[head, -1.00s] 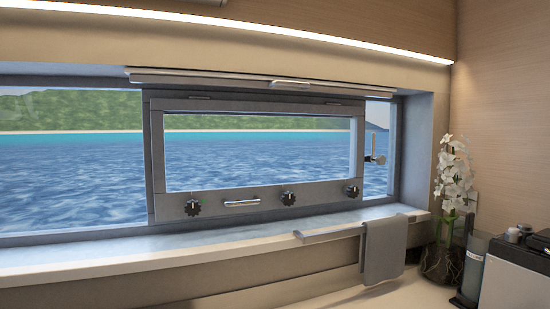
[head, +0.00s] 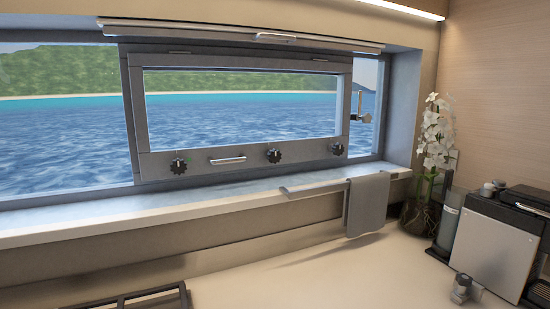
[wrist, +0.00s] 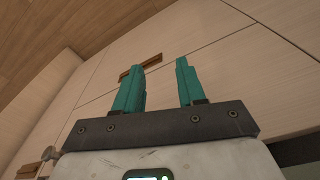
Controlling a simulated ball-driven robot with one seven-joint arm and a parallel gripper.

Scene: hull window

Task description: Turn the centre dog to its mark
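The hull window (head: 136,120) has three dark scalloped dogs along the lower rail of its grey frame in the head view. The left dog (head: 178,166) has a small green spot at its upper right. The centre dog (head: 273,156) sits right of the chrome handle (head: 228,160). The right dog (head: 337,149) is near the frame's lower right corner. Their exact angles and any marks are too small to read. My gripper (wrist: 161,78) shows only in the wrist view. Its two teal fingers are apart with nothing between them, in front of pale wood panels, away from the window.
An orchid (head: 433,150), a glass cylinder and a coffee machine (head: 495,240) stand at the right. A dark grate (head: 130,300) lies at the lower left. The middle counter is clear.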

